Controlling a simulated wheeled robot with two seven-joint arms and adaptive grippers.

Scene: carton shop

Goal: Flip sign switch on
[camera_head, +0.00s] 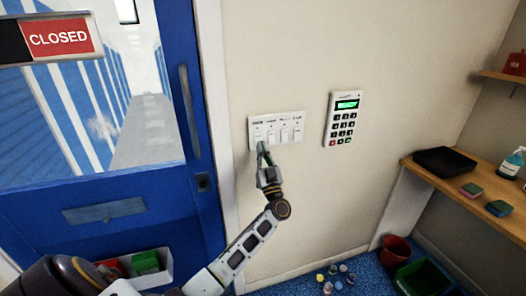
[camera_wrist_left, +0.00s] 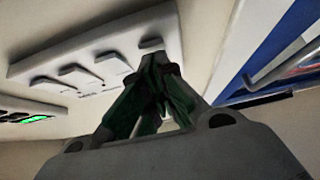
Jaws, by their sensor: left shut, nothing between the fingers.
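A white switch panel (camera_head: 289,130) with a row of several rocker switches is fixed on the beige wall, right of the blue door. Small labels above the switches are too small to read. My left gripper (camera_head: 262,146) is shut and empty, its tips at the leftmost switch of the panel. In the left wrist view the panel (camera_wrist_left: 100,72) fills the upper left, and the green-padded fingers (camera_wrist_left: 155,62) are just under the end switch (camera_wrist_left: 151,43). I cannot tell whether they touch it. A red sign reading CLOSED (camera_head: 58,39) hangs on the door's glass. My right gripper is not in view.
A keypad (camera_head: 342,120) with a lit green display is on the wall right of the panel. The blue door (camera_head: 188,100) has a long handle. A wooden shelf (camera_head: 440,182) holds a black tray, sponges and a bottle. Bins and small bottles stand on the floor.

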